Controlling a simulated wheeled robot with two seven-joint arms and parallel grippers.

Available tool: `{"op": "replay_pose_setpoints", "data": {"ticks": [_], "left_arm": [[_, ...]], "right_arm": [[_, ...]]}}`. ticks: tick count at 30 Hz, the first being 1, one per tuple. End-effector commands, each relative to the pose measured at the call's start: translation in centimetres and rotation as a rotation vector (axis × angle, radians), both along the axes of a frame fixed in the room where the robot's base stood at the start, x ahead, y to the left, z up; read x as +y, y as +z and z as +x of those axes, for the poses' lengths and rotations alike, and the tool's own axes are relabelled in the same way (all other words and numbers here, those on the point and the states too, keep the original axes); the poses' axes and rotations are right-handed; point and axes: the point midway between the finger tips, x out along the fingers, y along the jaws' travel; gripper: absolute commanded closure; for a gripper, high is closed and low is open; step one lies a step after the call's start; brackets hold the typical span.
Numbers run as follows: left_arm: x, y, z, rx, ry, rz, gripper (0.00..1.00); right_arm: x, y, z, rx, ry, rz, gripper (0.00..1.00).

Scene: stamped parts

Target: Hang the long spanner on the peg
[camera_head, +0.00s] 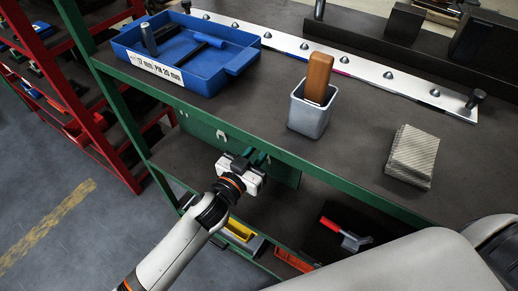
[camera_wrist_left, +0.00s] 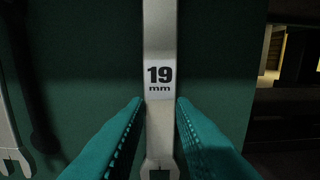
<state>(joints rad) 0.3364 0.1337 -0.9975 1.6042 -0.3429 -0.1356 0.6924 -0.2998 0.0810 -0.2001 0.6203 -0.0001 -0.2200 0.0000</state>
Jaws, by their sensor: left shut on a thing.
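A pale steel spanner marked 19 mm (camera_wrist_left: 160,50) runs upright through the middle of the left wrist view, in front of a green board (camera_wrist_left: 90,50). My left gripper (camera_wrist_left: 160,120) is shut on it, with teal fingers on both sides below the label. Its open-ended head shows at the bottom; its upper end is out of view. In the head view my left gripper (camera_head: 258,160) is at the green board (camera_head: 284,174) below the bench edge and hides most of the spanner. I cannot make out a free peg. My right gripper is not in view.
Another pale spanner (camera_wrist_left: 10,120) and a dark long shape (camera_wrist_left: 35,90) are left of the held spanner. Above, the bench carries a blue tray (camera_head: 133,69), a grey cup (camera_head: 309,117) with a brown block, and a grey stack (camera_head: 413,157). A red-handled tool (camera_head: 335,226) lies lower.

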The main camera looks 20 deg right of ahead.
Motion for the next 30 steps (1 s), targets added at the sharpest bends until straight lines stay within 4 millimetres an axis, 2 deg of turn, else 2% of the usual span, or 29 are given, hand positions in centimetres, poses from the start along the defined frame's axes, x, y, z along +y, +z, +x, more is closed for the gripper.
{"op": "replay_pose_setpoints", "data": {"ticks": [6, 7, 11, 12, 23, 30], "left_arm": [[0.0, 0.1, 0.0, -0.001, 0.0, -0.001, 1.0], [0.0, 0.1, 0.0, -0.001, 0.0, -0.001, 0.76], [0.0, 0.1, 0.0, -0.001, 0.0, -0.001, 0.55], [0.0, 0.0, 0.0, -0.001, 0.0, -0.001, 0.52], [0.6, -0.1, -0.4, 0.0, 0.0, 0.0, 0.52], [4.2, -0.3, -3.1, 0.002, 0.001, 0.002, 0.52]], "right_arm": [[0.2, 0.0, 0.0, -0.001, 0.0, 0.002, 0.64], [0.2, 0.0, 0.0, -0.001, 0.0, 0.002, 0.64], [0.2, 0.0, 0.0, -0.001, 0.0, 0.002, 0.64], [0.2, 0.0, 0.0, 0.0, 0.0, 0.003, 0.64], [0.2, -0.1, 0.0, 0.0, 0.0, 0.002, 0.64], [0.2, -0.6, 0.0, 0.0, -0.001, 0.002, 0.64]]}}
